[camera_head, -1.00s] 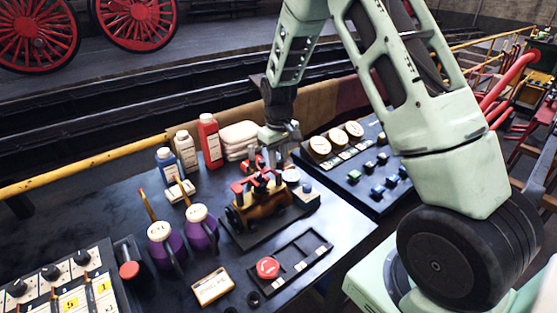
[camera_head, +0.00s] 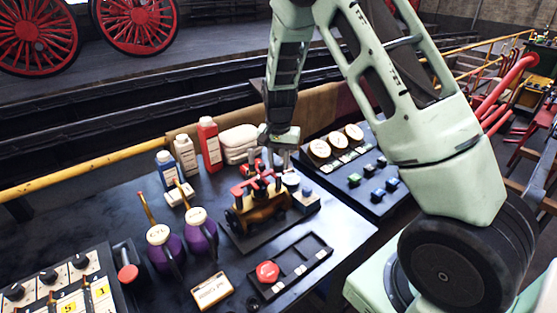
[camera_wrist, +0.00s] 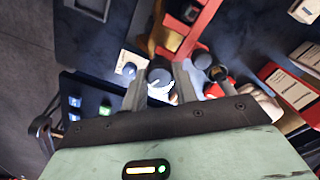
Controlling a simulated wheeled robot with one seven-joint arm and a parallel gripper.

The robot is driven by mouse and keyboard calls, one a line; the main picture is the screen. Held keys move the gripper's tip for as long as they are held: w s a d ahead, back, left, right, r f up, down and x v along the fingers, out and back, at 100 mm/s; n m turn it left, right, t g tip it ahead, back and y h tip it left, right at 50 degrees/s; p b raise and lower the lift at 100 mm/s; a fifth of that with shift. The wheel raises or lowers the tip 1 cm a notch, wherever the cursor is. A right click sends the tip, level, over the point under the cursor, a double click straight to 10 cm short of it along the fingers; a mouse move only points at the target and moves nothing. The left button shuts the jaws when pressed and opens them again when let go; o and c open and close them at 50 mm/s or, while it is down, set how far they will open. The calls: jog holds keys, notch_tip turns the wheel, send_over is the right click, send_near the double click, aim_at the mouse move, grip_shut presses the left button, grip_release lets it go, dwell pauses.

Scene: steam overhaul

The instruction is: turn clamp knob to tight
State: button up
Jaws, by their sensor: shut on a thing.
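The model steam engine (camera_head: 258,208) stands on a dark base on the bench, with a brass-brown body and red parts. My gripper (camera_head: 279,160) reaches down at its back right end. In the wrist view, the two fingers of my gripper (camera_wrist: 161,86) are closed around a dark round knob (camera_wrist: 160,76), which I take to be the clamp knob. A pale marked face shows just below the knob, partly between the fingers. In the head view the gripper hides the knob. I cannot read a tight mark.
A pale block with a blue knob (camera_head: 306,198) stands close to the engine's right. The gauge panel (camera_head: 338,165) lies behind it. Bottles, including a red one (camera_head: 209,144), and white folded cloths (camera_head: 238,141) stand to the left.

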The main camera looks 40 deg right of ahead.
jog(key=m+p, duration=0.1)
jog(key=m, duration=0.2)
jog(key=shift+r+m, duration=0.15)
jog(key=shift+m, duration=0.25)
jog(key=m+p, duration=0.1)
jog(key=m, duration=0.2)
jog(key=shift+m, duration=0.3)
jog(key=m+p, duration=0.2)
jog(key=m, duration=0.3)
jog(key=shift+m, duration=0.3)
jog(key=o, duration=1)
